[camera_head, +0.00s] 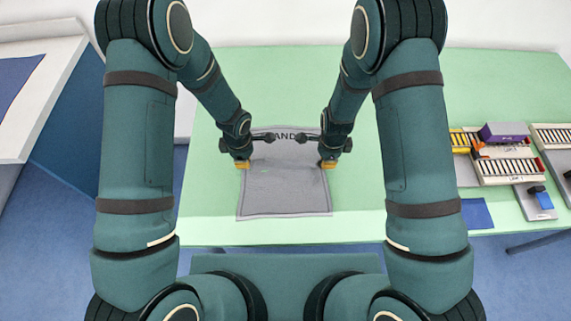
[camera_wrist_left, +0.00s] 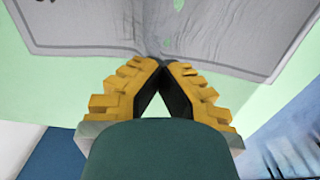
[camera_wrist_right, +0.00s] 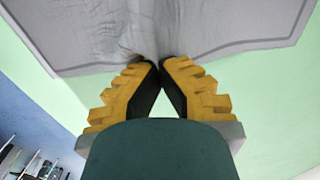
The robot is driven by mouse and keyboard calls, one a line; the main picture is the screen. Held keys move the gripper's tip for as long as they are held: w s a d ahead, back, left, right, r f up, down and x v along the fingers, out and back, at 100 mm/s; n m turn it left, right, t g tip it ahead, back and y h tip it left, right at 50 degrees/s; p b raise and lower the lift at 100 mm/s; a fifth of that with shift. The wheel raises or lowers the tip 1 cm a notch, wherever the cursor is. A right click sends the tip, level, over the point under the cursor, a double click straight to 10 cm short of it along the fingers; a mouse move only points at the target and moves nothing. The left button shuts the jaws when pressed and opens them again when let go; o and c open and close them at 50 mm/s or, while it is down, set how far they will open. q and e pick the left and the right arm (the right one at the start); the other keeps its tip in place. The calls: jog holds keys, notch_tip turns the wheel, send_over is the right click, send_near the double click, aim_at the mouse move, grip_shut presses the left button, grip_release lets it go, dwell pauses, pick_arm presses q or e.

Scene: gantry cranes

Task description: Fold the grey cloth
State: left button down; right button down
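The grey cloth (camera_head: 285,192) lies on the green table (camera_head: 360,190), with dark printed letters near its far edge. My left gripper (camera_head: 243,164) is at the cloth's left edge and my right gripper (camera_head: 328,164) at its right edge, both about midway along its length. In the left wrist view, the yellow fingers (camera_wrist_left: 162,66) come together at the cloth (camera_wrist_left: 100,25), which creases towards the tips. In the right wrist view, the fingertips (camera_wrist_right: 160,66) also meet at the creased cloth (camera_wrist_right: 215,25). Both grippers appear shut on the cloth. The wrists partly hide its far part.
Toy crane-yard pieces, including a purple block (camera_head: 503,133) and a blue block (camera_head: 543,198), stand on the right of the table. A dark blue square (camera_head: 477,213) lies near the front edge. The table in front of the cloth is clear.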

pick_arm(q)
jog(key=shift+r, duration=0.3)
pick_arm(e)
jog(key=shift+r, duration=0.3)
pick_arm(q)
jog(key=c, duration=0.5)
grip_release()
jog(key=shift+c, duration=0.2)
pick_arm(e)
jog(key=c, duration=1.7)
grip_release()
jog(key=o, duration=1.7)
pick_arm(q)
jog(key=shift+r+p, duration=1.95)
jog(key=shift+p, duration=0.15)
pick_arm(e)
jog(key=shift+r, duration=2.75)
